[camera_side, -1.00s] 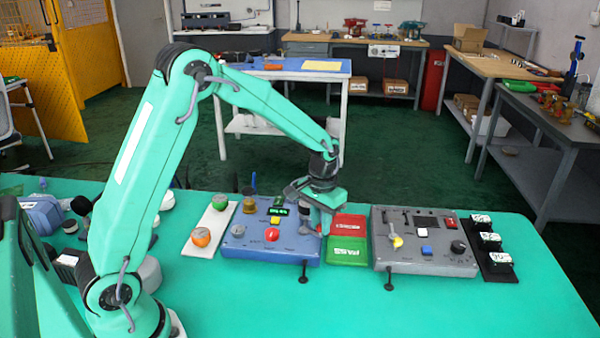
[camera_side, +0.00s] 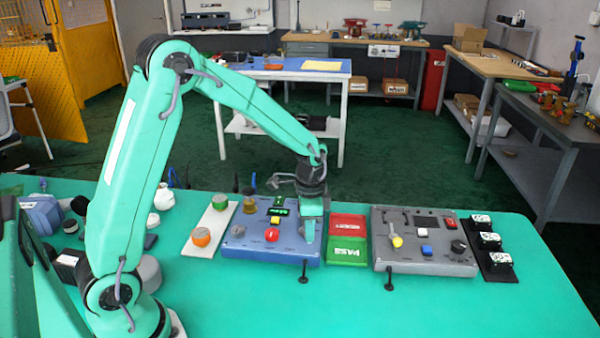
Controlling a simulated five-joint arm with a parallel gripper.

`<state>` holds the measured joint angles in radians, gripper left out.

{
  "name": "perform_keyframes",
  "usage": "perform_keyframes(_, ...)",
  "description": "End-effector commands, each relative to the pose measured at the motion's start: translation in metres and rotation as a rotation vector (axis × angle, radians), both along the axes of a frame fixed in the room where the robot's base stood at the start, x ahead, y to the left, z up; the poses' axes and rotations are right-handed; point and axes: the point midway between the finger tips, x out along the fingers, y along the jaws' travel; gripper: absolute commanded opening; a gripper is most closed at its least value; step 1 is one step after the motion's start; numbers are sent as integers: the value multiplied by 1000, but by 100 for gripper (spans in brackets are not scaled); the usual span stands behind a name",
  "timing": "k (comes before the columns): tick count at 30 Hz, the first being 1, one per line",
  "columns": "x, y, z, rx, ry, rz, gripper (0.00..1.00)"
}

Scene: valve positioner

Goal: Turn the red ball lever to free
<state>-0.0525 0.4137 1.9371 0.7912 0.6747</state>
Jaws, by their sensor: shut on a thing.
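The blue panel (camera_side: 245,249) lies on the green table, with a small lit green display (camera_side: 279,203), a yellow button (camera_side: 275,220) and a red round knob (camera_side: 271,235) on it. My gripper (camera_side: 308,238) points down at the right part of this panel, right of the red knob. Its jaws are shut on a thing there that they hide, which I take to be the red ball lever. No red ball shows at the jaws, and the lever's angle and its position marks cannot be read.
Red and green trays (camera_side: 347,251) lie close to the right of the blue panel. A grey panel (camera_side: 424,262) with a yellow-handled lever stands beyond them. A white strip (camera_side: 206,246) with orange and green round pieces lies left. The front right table is clear.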

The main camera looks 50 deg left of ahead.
Motion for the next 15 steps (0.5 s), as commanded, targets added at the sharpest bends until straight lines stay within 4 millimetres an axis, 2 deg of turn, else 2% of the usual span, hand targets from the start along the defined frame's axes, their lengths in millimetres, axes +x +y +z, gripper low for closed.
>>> perform_keyframes(9,-11,6,1,1,-2,-269,0)
perform_keyframes(15,-15,9,1,0,-1,-380,0)
